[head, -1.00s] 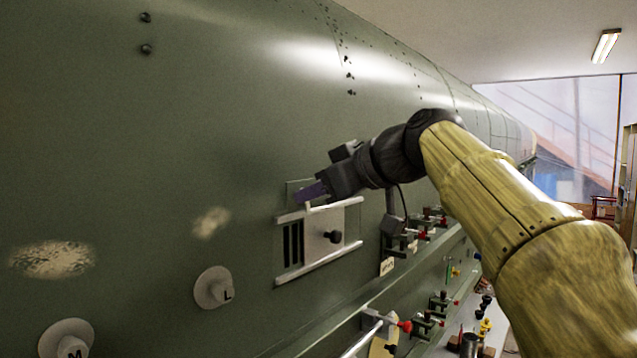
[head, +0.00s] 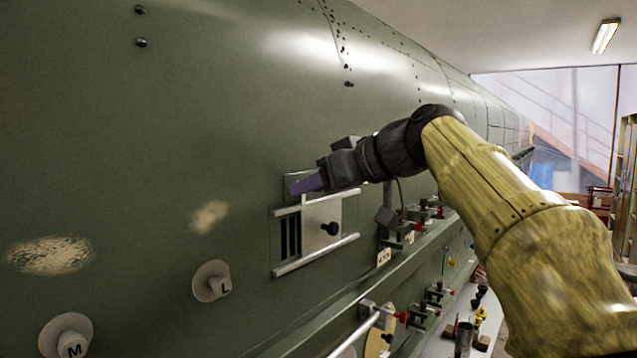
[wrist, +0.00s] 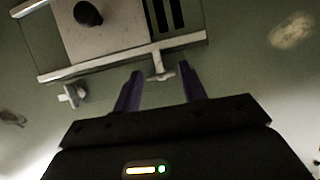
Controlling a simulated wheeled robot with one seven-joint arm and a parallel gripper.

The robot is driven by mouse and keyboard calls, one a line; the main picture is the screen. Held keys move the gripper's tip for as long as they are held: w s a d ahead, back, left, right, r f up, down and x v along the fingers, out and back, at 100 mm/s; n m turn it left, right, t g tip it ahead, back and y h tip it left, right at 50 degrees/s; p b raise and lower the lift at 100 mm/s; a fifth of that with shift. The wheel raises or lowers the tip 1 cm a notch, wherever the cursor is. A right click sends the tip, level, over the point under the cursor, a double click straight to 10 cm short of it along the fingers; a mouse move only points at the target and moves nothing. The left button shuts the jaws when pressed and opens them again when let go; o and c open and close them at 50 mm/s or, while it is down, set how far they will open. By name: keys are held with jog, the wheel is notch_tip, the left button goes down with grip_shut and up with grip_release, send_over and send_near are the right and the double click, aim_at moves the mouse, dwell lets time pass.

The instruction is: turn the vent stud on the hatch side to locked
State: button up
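A small pale T-shaped stud (wrist: 158,72) sits at the edge rail of the slotted vent panel (wrist: 110,30) in the wrist view. I take it to be the vent stud; its marking is not readable. My gripper (wrist: 161,72) is open, with its purple fingers apart on either side of the stud. I cannot tell whether they reach around it in depth. In the head view my gripper (head: 292,188) is just above the upper rail of the vent panel (head: 318,238) and hides the stud.
A black knob (head: 329,229) sticks out of the vent plate. A second small pale fitting (wrist: 72,95) is left of the stud in the wrist view. Red-tipped clamps (head: 425,213) line the ledge at right.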

jog(key=shift+r, duration=0.15)
jog(key=b+v, duration=0.1)
jog(key=v, duration=1.6)
jog(key=shift+s+b, duration=0.25)
jog(key=shift+b, duration=0.15)
jog(key=shift+w+d, duration=0.1)
jog(key=w+d+f+m+h+b, duration=0.1)
jog(key=w+f+m+h, duration=0.15)
jog(key=f, duration=0.75)
jog(key=w+d+f+m+g+h, duration=0.15)
jog(key=w+f+m, duration=0.25)
jog(key=f, duration=0.6)
jog(key=w+d+f+m+h+b, duration=0.1)
jog(key=w+d+f+m+h, duration=0.2)
jog(key=f, duration=0.7)
jog(key=s+f+g+h, duration=0.1)
jog(key=s+f, duration=0.5)
jog(key=f, duration=0.5)
jog(key=s+a+f+g+h+b, duration=0.1)
jog(key=s+f, duration=0.5)
jog(key=f, duration=0.5)
jog(key=s+a+f+g+h+b, duration=0.1)
jog(key=s+f+g, duration=0.1)
jog(key=s+f, duration=0.4)
notch_tip(320, 180, down, 5)
jog(key=shift+s+f+m+h, duration=0.1)
jog(key=shift+s+m+h, duration=0.1)
jog(key=shift+m+h, duration=0.2)
